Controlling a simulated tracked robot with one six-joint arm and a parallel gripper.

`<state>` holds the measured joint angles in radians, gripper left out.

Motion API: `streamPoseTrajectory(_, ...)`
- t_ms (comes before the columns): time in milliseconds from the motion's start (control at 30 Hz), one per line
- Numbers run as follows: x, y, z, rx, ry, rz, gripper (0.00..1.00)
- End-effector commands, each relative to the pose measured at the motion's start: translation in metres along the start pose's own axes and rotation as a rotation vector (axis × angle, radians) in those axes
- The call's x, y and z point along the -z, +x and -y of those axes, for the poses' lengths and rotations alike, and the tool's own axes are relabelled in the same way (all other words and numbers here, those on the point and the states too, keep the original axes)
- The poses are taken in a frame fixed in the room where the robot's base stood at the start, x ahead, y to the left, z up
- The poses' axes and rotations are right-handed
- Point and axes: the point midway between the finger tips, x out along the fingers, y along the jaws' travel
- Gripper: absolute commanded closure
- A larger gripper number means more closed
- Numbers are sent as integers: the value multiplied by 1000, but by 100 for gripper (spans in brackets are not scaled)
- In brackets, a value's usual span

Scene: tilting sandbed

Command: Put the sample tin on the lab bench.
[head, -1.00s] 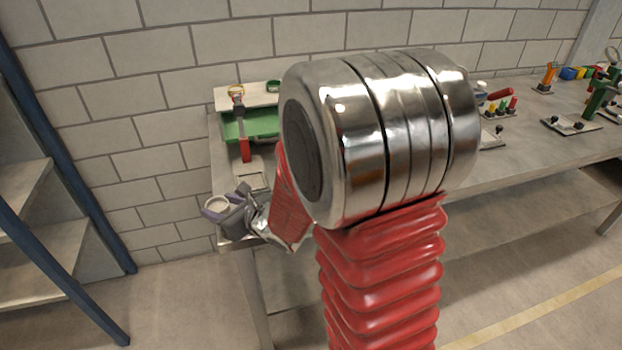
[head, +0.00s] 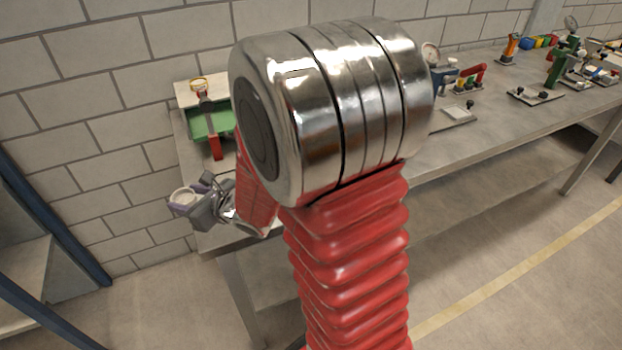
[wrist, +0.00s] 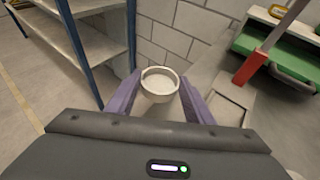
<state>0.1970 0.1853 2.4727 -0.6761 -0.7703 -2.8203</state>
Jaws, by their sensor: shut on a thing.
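The sample tin (wrist: 160,84) is a small pale round tin with an open top. My gripper (wrist: 158,98) is shut on it, with one purple finger on each side in the wrist view. In the head view the tin (head: 183,196) shows small and pale between the fingers of my gripper (head: 184,203). It is held off the left end of the lab bench (head: 215,236), beyond the bench's edge. Part of the bench (wrist: 205,68) shows at the right in the wrist view. My arm hides part of the bench in the head view.
A green tray (head: 208,125) and a red-handled tool (head: 214,145) are at the bench's left end. Several fixtures, including a flat plate (head: 455,117), stand farther right. Shelving with blue posts (wrist: 80,40) stands to the left. A square plate (wrist: 228,104) lies near the bench corner.

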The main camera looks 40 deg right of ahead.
Motion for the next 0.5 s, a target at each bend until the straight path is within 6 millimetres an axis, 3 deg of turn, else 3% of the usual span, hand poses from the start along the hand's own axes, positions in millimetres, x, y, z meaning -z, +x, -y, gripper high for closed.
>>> streamPoseTrajectory(167,-6,-6,23,15,3,3,75)
streamPoseTrajectory(500,-14,-44,108,64,23,1,75)
